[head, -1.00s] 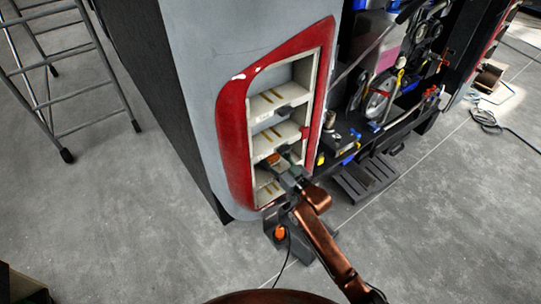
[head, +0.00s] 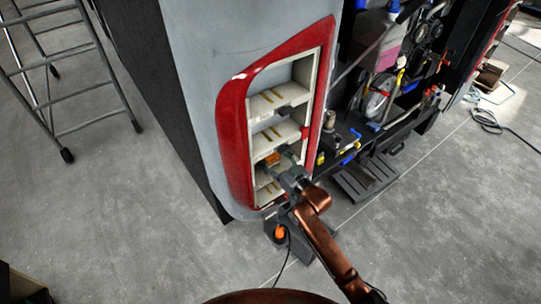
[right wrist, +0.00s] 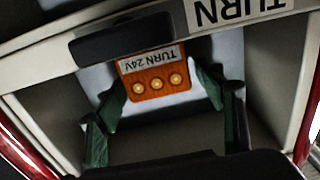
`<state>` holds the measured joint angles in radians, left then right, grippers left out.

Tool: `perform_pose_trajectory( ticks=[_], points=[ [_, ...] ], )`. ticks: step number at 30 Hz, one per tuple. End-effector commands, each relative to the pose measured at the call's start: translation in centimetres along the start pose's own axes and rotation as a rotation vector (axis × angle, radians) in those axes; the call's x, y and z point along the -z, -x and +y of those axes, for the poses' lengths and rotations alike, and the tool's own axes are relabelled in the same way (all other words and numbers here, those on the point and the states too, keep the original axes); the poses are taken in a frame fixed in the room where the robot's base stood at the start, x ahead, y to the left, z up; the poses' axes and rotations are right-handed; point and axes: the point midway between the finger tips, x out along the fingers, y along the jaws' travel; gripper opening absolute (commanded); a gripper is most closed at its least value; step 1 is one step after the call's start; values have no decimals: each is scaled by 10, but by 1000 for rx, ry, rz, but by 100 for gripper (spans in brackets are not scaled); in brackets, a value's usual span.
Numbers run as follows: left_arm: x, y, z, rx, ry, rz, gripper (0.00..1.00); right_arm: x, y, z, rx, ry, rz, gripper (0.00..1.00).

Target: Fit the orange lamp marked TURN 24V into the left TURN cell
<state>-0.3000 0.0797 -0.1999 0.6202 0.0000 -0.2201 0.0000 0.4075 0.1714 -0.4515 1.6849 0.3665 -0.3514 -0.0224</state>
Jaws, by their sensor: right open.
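The orange lamp (right wrist: 155,82) with several pale round spots sits in the TURN cell (right wrist: 270,90), against its pale back. Its TURN 24V label appears upside down in the right wrist view. In the head view the lamp (head: 272,158) shows in a lower cell of the red-framed housing (head: 232,120). My right gripper (right wrist: 162,93) is open, its two green fingers reaching into the cell, one on each side of the lamp. The fingers look clear of its sides, but contact is hard to judge. My left gripper is not in view.
A dark bar (right wrist: 120,37) crosses the cell's upper opening in the right wrist view. Other cells lie above in the housing. An equipment bay with hoses (head: 380,95) is right of it. A ladder frame (head: 70,75) stands left; the grey floor between is clear.

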Motion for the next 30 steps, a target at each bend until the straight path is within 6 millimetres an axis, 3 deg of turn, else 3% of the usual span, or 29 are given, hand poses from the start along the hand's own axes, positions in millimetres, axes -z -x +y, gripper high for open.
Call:
perform_pose_trajectory(
  ticks=[16, 21, 30],
  points=[
    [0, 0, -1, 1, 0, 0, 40, -2, 101, 0, -1, 1, -2, 63],
    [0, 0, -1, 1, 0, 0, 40, -1, 116, 0, 0, 1, -1, 63],
    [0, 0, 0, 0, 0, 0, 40, -1, 119, 0, -1, 0, -1, 63]
  ],
)
